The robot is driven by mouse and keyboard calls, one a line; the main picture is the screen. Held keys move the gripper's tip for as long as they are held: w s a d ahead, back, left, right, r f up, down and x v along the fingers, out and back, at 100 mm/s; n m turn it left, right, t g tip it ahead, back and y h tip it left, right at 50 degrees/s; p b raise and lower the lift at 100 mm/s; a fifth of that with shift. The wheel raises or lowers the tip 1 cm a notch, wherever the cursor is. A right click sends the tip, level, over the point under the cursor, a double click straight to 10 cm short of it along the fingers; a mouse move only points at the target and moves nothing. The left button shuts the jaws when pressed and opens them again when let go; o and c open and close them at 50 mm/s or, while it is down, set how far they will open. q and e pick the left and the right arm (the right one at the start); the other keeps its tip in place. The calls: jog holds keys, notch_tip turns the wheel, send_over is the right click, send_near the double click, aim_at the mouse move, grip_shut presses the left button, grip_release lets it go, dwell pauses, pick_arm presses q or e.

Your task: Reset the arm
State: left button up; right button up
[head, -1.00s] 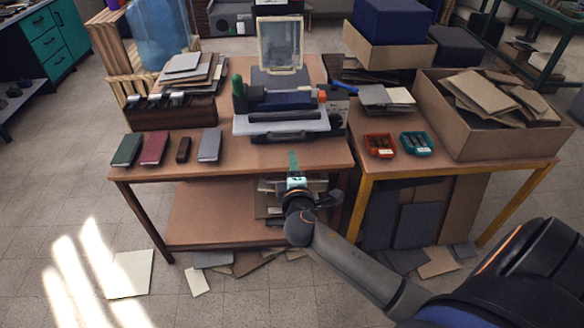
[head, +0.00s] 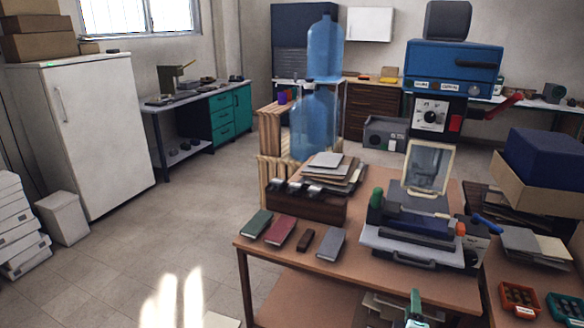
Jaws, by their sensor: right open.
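My right gripper (head: 415,306) shows only in part at the bottom edge of the head view, in front of the wooden work table (head: 455,285). Its jaws are open and I see nothing held in them. The rest of my right arm is below the picture. My left gripper and arm are out of view.
The table holds several small books, such as a green one (head: 256,223) and a red one (head: 281,231), and a press-like machine (head: 415,222). Red (head: 519,297) and teal (head: 566,308) trays sit at the right. Open floor (head: 150,250) lies left of the table.

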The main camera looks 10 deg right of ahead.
jog(key=s+a+f+m+g+y, duration=0.2)
jog(key=s+a+f+m+y, duration=0.2)
jog(key=s+a+f, duration=0.4)
jog(key=s+a+f+m+g+y, duration=0.2)
jog(key=s+a+f+m+y, duration=0.3)
jog(key=s, duration=0.9)
jog(key=a+f, duration=0.3)
jog(key=f, duration=0.1)
jog(key=shift+s+f+m, duration=0.2)
jog(key=shift+f+m, duration=0.2)
jog(key=shift+c, duration=0.2)
